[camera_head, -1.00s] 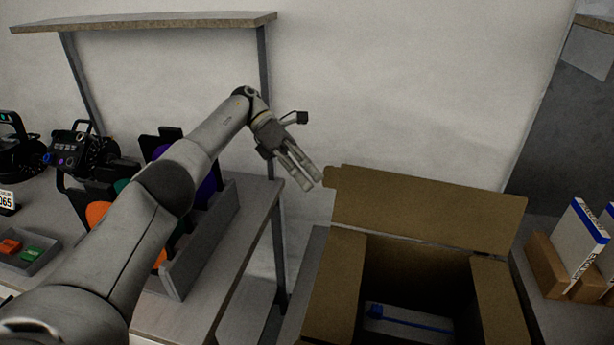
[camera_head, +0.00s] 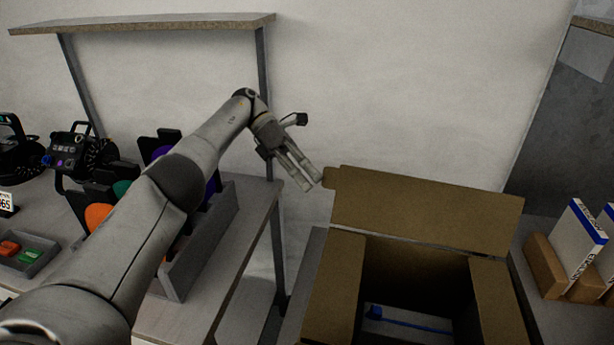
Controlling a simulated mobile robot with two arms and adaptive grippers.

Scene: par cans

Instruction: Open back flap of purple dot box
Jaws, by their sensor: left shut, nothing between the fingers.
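The cardboard box (camera_head: 333,290) stands at the lower right with its top open. Its back flap (camera_head: 425,210) is raised and leans back near the wall. The side flaps are folded outward to the left and right. A blue strap-like item lies inside on the box floor (camera_head: 410,322). No purple dot shows on the faces in view. My left gripper (camera_head: 312,180) is shut and empty, just left of the back flap's upper left corner. I cannot tell whether it touches that corner. My right gripper is not in view.
A grey table (camera_head: 250,230) at the left holds stage lights (camera_head: 75,152), coloured round filters in a grey rack (camera_head: 200,250), and a small tray (camera_head: 30,255). A shelf (camera_head: 150,22) is above it. Blue-and-white boxes (camera_head: 575,240) stand at the right.

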